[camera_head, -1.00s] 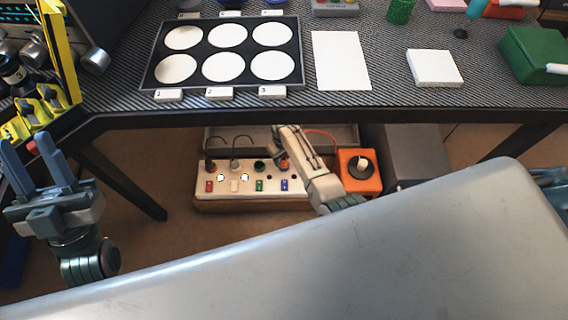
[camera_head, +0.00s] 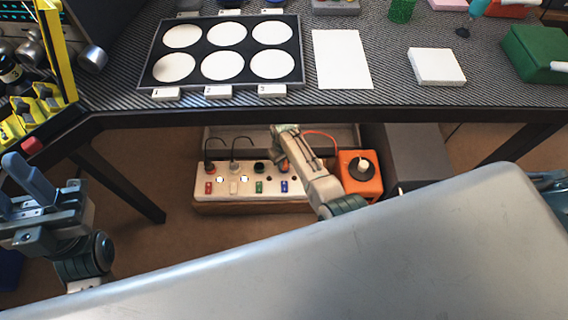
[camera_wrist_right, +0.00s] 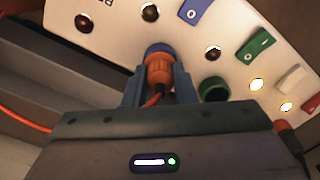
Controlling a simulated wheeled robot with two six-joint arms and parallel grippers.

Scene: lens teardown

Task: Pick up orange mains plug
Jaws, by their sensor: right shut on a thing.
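The orange mains plug (camera_wrist_right: 158,72) is between the two fingers of my right gripper (camera_wrist_right: 158,82) in the right wrist view. The fingers are shut on its sides. Its blue-ringed front end is at the face of the white socket strip (camera_wrist_right: 120,12); I cannot tell whether it is fully seated. In the head view the strip (camera_head: 200,197) lies under the table, and my right gripper (camera_head: 281,160) reaches down to it, mostly covering the plug. My left gripper (camera_head: 42,172) is empty at the left edge, fingers apart.
Black plugs (camera_head: 209,167) with cords stand further left on the strip. An orange box with a dark knob (camera_head: 373,187) is right of the strip. The table's front edge (camera_head: 230,118) is above.

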